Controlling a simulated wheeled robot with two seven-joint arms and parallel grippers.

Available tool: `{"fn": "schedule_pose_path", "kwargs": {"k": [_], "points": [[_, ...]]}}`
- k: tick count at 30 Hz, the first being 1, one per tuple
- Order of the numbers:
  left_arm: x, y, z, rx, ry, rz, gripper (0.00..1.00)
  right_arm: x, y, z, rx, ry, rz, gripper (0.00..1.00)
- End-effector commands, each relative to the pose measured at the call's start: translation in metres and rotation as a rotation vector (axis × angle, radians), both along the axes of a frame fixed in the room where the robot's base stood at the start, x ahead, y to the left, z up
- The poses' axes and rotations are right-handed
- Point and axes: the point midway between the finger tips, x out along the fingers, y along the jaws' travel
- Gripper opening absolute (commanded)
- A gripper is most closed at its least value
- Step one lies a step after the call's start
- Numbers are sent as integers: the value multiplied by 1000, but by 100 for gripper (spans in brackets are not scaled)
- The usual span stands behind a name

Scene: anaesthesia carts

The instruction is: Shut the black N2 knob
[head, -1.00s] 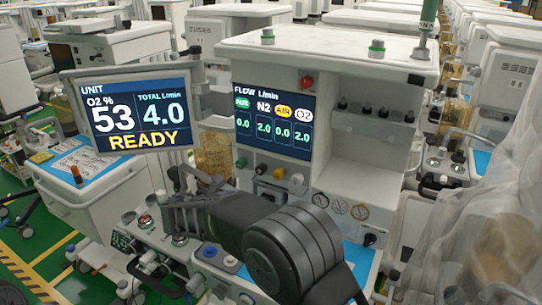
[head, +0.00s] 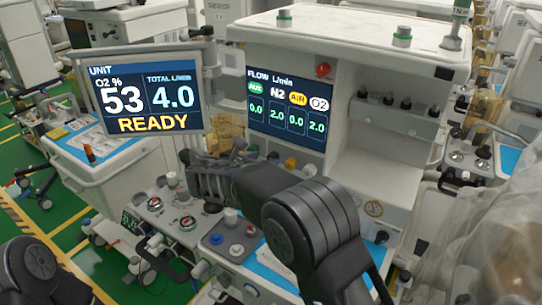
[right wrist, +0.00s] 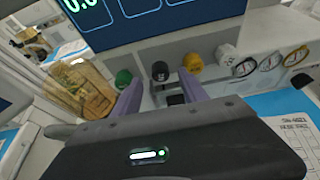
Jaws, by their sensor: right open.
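The black N2 knob (right wrist: 160,71) shows in the right wrist view, between the green knob (right wrist: 124,78) and the yellow knob (right wrist: 193,63). My right gripper (right wrist: 158,92) is open, its two purple-grey fingers on either side of the black knob in that picture. I cannot tell whether they touch it. In the head view my right gripper (head: 205,168) is in front of the machine below the screens, and my arm hides part of the knob row. The flow screen (head: 288,108) reads N2 2.0, O2 2.0, AUX 0.0 and AIR 0.0. My left gripper is out of view.
A white knob (right wrist: 226,54) and several round gauges (right wrist: 271,61) continue the row to the right. The unit screen (head: 146,97) reads O2 53, total 4.0, READY. Below lies a worktop with knobs, including a blue one (head: 216,239). Clear plastic sheeting hangs at right.

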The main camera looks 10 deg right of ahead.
Motion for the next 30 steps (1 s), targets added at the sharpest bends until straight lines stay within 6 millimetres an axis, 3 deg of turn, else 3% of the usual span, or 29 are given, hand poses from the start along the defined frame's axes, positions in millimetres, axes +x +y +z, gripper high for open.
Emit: {"fn": "schedule_pose_path", "kwargs": {"k": [9, 20, 30], "points": [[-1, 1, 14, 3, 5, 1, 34, 30, -30, -16, -1, 1, -1, 51], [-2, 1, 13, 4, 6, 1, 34, 34, -34, -20, 0, 1, 0, 51], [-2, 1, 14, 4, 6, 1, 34, 33, -34, -20, 0, 1, 0, 23]]}}
